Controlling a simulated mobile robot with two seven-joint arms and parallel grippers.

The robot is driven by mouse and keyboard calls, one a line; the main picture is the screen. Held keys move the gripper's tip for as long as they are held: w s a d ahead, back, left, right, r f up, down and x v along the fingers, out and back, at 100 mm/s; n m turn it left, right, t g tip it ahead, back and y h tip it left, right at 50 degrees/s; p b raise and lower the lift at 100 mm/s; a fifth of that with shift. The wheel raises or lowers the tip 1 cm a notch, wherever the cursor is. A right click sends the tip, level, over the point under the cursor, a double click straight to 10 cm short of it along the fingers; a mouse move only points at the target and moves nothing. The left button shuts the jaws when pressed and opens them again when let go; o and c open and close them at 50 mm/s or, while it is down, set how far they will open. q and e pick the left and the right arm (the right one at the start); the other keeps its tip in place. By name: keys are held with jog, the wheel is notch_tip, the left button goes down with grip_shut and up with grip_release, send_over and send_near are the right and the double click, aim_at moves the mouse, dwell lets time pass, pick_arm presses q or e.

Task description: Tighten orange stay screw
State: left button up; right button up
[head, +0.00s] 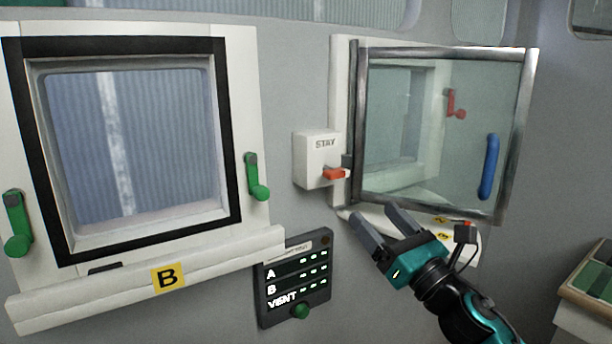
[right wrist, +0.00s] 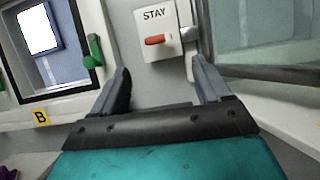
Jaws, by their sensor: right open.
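The orange stay screw (head: 334,174) sticks out from the lower part of a white box marked STAY (head: 316,152) on the wall. In the right wrist view the orange screw (right wrist: 155,40) lies sideways on the box, ahead of the fingers and apart from them. My right gripper (head: 375,223) is open and empty, below and to the right of the screw in the head view. A glass window (head: 430,125) in a metal frame stands swung open beside the STAY box. My left gripper is not in view.
Window B (head: 130,140) with two green handles (head: 257,177) is at the left. A dark panel (head: 295,280) marked A, B and VENT hangs below. The open window has a blue handle (head: 489,166); a red handle (head: 455,103) shows through it. A tray stands at lower right.

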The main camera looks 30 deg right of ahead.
aim_at(341, 175)
jog(key=shift+n, duration=0.3)
jog(key=p+x, duration=0.1)
jog(key=x, duration=0.7)
jog(key=p+x, duration=0.1)
jog(key=x, duration=0.3)
jog(key=shift+s+a+r+p, duration=0.1)
jog(key=shift+r+p, duration=0.15)
jog(key=shift+p, duration=0.1)
jog(key=shift+w+r, duration=0.1)
jog(key=shift+w, duration=0.4)
jog(key=shift+a, duration=0.1)
jog(key=c, duration=1)
jog(key=shift+o, duration=0.2)
